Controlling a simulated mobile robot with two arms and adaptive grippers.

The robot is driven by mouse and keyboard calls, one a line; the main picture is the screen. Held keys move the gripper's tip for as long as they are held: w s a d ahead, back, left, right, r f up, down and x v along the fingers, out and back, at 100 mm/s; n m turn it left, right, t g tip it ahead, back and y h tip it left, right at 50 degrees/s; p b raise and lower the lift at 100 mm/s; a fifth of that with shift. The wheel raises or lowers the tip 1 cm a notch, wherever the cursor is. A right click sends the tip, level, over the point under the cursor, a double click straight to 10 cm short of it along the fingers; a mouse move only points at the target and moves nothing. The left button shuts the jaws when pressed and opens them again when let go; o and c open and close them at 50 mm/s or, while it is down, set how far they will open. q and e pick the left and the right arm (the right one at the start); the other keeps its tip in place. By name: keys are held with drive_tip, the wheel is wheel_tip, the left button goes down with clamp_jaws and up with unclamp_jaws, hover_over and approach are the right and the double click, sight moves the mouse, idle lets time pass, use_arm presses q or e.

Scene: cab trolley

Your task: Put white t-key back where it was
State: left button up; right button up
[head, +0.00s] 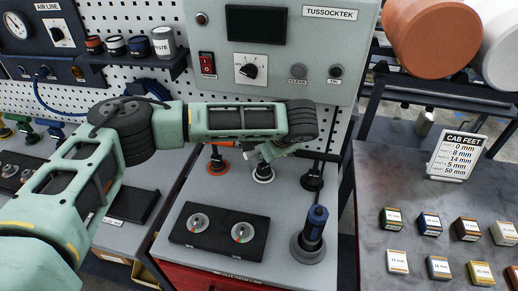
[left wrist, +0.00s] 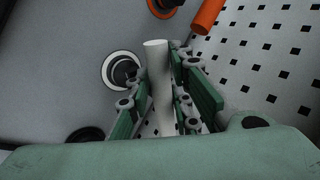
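The white t-key shows in the left wrist view (left wrist: 158,70) as a pale bar between the fingers of my left gripper (left wrist: 160,105). The fingers lie close on both sides of it and look shut on it. In the head view my left gripper (head: 270,153) is low over the grey bench top, just above the white-ringed holder (head: 263,175). This holder also shows in the left wrist view (left wrist: 122,70), left of the bar. My right gripper is not in view.
An orange-ringed holder (head: 217,169) stands left of the white one and a black holder (head: 312,182) stands right. A black box with two dials (head: 220,231) and a blue-handled tool (head: 314,225) are in front. The control panel (head: 283,60) is behind my arm.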

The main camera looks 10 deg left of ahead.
use_arm(q)
drive_tip(key=shift+o, duration=1.3)
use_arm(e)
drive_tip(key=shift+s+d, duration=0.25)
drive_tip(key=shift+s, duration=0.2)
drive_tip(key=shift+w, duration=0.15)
use_arm(q)
drive_tip(key=shift+r, duration=0.25)
drive_tip(key=b+v, duration=0.2)
drive_tip(key=v, duration=1)
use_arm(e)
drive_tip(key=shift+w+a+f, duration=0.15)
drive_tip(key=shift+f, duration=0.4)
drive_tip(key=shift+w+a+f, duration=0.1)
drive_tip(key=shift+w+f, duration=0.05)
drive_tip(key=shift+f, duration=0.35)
use_arm(q)
drive_tip(key=shift+f, duration=0.1)
